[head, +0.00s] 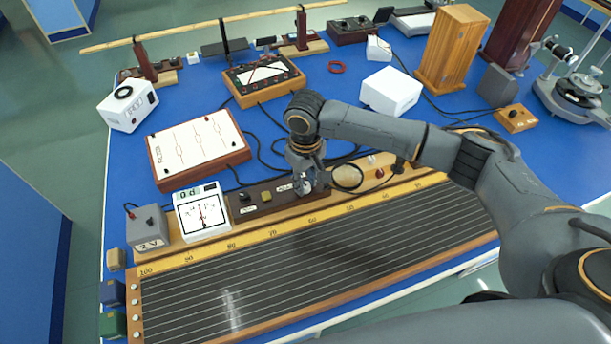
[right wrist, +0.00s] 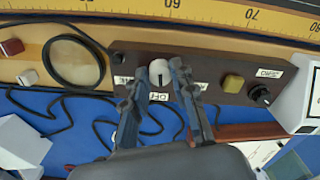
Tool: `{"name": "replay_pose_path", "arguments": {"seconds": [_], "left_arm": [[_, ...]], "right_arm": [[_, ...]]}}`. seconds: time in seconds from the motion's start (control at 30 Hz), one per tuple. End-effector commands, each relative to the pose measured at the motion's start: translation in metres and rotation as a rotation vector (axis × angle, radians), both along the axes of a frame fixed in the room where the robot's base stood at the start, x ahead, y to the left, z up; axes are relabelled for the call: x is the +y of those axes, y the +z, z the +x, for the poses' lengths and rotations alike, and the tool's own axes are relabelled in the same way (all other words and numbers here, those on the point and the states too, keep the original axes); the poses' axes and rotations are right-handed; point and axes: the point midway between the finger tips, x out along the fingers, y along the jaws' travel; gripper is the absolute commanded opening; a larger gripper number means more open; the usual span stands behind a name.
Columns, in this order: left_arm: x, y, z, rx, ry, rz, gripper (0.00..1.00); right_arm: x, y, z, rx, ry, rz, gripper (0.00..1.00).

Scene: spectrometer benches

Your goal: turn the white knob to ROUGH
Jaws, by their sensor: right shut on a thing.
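The white knob (right wrist: 159,73) sits on a dark brown control strip (right wrist: 210,70), seen in the right wrist view. A short dark mark shows on its face. Small white labels lie around it; their words are too small to read surely. My right gripper (right wrist: 152,76) has one finger on each side of the knob and is shut on it. In the head view my right gripper (head: 307,182) points down over the strip (head: 240,203) and largely hides the knob. My left gripper is not in view.
On the strip are a yellow button (right wrist: 233,83) and a black knob (right wrist: 260,94). A white meter (head: 203,224) and a grey 2 V box (head: 148,232) stand left of it. A long wire board (head: 300,270) lies in front.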

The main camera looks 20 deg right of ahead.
Motion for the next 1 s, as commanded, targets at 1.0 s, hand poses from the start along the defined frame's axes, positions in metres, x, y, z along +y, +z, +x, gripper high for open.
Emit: {"name": "replay_pose_path", "arguments": {"seconds": [1.0], "left_arm": [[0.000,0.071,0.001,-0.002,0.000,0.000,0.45]], "right_arm": [[0.000,0.001,0.000,0.001,0.820,0.002,0.00]]}}
